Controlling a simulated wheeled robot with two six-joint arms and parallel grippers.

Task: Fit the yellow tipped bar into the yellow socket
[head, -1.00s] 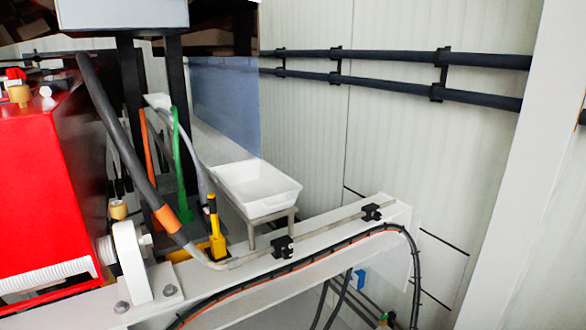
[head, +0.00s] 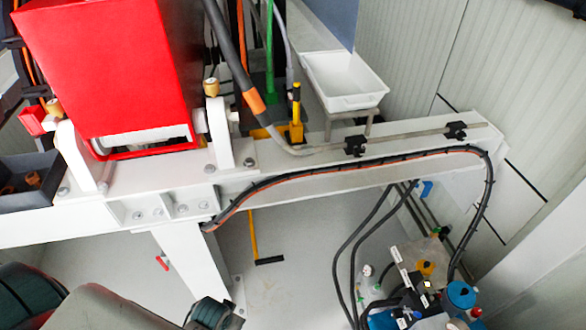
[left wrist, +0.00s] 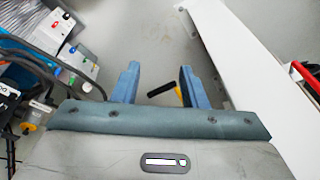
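A yellow upright bar with a dark band (head: 296,98) stands in a yellow block (head: 297,132) on the white beam, behind the grey pipe. I cannot tell whether these are the tipped bar and the socket. On the floor below the beam lies a yellow stick (head: 253,235) with a black crosspiece (head: 270,261). The crosspiece also shows in the left wrist view (left wrist: 161,89), far below the fingers. My left gripper (left wrist: 159,67) is open and empty, with two blue fingers apart above the floor. My right gripper is not in view.
The white beam (head: 130,213) carries a red machine (head: 100,70). A white tray (head: 345,80) stands behind the pipe. A dark bin (head: 25,185) with brown pieces is at the left. Hoses and coloured containers (head: 460,295) crowd the lower right. The floor mid-below is mostly free.

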